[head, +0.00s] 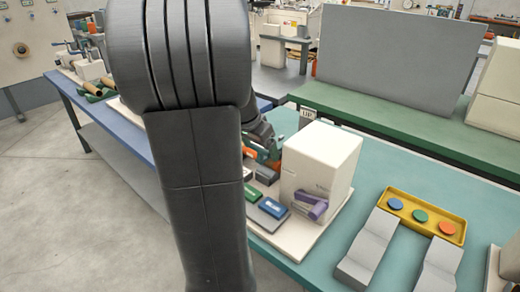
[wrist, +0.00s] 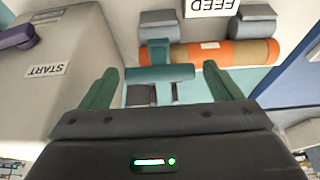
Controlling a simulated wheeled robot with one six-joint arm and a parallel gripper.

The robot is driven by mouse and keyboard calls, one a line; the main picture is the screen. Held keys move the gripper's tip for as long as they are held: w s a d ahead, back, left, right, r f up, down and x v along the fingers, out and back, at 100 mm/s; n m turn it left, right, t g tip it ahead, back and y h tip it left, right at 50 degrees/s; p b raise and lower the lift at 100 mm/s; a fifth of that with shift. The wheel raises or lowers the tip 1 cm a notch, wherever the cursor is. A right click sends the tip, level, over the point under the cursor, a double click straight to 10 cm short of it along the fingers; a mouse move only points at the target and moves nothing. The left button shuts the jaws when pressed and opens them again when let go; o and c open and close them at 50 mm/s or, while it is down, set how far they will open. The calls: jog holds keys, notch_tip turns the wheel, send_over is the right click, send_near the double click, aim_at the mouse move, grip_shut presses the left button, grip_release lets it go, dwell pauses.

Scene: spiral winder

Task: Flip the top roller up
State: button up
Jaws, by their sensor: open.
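My gripper (wrist: 161,69) is open, with its two green fingers spread apart in the wrist view. A short teal roller (wrist: 150,74) lies crosswise between and just beyond the fingertips; I cannot tell whether they touch it. Behind it lies a longer orange and tan roller (wrist: 240,52) on grey supports. I cannot tell for sure which of them is the top roller. In the head view my arm hides most of the rollers and the gripper; only small orange and teal parts show beside the winder's white housing (head: 320,160).
A purple lever (head: 312,208) sticks out of the housing. Right of it are a yellow tray (head: 425,213) and grey blocks (head: 368,245) on the teal table.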

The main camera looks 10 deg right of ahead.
jog(key=shift+d+f, duration=0.15)
jog(key=shift+f, duration=0.3)
jog(key=shift+c, duration=0.3)
